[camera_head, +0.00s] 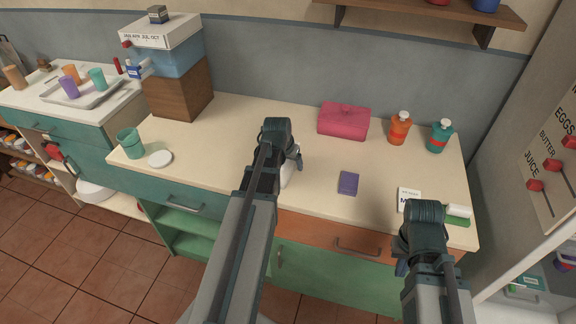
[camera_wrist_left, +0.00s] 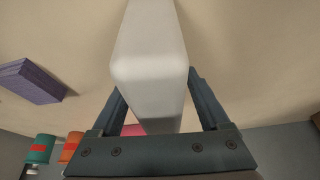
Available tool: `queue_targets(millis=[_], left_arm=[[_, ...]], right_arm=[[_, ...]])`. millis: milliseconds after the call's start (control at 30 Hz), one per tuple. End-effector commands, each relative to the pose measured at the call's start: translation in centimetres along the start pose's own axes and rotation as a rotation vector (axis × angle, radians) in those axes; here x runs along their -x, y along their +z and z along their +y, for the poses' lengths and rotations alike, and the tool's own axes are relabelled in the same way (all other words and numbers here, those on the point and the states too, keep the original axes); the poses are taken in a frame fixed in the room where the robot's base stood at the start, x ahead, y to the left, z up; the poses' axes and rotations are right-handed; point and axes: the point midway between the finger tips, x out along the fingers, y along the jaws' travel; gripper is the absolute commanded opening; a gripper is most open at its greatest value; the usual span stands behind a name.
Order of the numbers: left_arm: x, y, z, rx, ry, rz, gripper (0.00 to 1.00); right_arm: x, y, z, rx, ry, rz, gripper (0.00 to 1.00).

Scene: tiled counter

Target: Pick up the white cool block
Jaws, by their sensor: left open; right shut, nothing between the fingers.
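The white cool block (camera_wrist_left: 150,65) is a pale block with rounded edges, large in the left wrist view. It lies between the two fingers of my left gripper (camera_wrist_left: 160,98), which is open, with a small gap visible at the fingers. In the head view a small part of the white block (camera_head: 287,176) shows beside my left gripper (camera_head: 294,160); the arm hides the rest. My right gripper (camera_head: 403,264) is shut and empty over the counter's front right edge.
A purple block (camera_head: 348,183) lies to the right of the white block. A pink case (camera_head: 343,121), an orange bottle (camera_head: 399,128) and a teal bottle (camera_head: 440,136) stand at the back. A white card (camera_head: 408,195) and a green-and-white block (camera_head: 458,214) are near my right gripper.

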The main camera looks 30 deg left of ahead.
Motion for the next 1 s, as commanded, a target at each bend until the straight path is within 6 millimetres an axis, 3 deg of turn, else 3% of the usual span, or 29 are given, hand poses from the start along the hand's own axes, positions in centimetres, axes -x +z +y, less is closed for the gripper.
queue_targets(millis=[667, 1000], left_arm=[[-0.45, 0.19, 0.00, 0.000, 0.000, 0.000, 0.77], [-0.45, 0.19, -0.01, 0.000, 0.000, 0.000, 0.16]], right_arm=[[-0.48, -0.03, -0.05, 0.000, 0.000, 0.000, 0.00], [-0.49, -0.03, -0.05, 0.000, 0.000, 0.000, 0.00]])
